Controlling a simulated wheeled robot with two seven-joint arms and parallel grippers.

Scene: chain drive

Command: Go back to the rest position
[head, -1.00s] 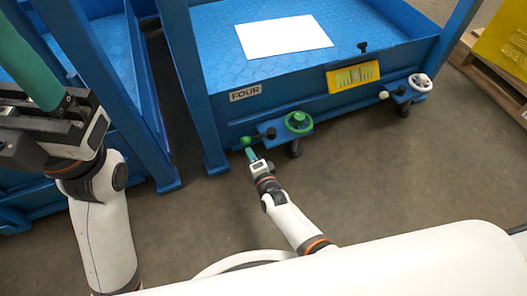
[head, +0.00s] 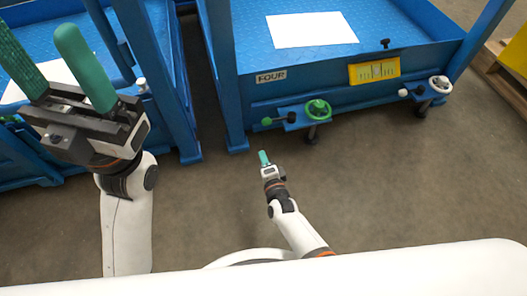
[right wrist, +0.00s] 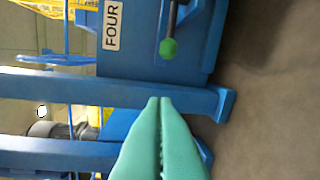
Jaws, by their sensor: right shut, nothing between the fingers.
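My right gripper (head: 263,157) is low in front of the blue cart marked FOUR, over bare floor. Its green fingers are shut with nothing between them; they also show pressed together in the right wrist view (right wrist: 160,110). It is apart from the green lever knob (head: 267,121) and the green handwheel (head: 318,109) on the cart's front. My left gripper (head: 36,40) is large at the upper left of the head view, its two green fingers spread apart and empty.
The blue cart (head: 350,95) carries a white sheet (head: 312,30) and a yellow scale plate (head: 374,71). A white handwheel (head: 440,83) is at its right. Another blue cart (head: 175,90) stands at the left, behind my left gripper. The floor (head: 400,190) in front is clear.

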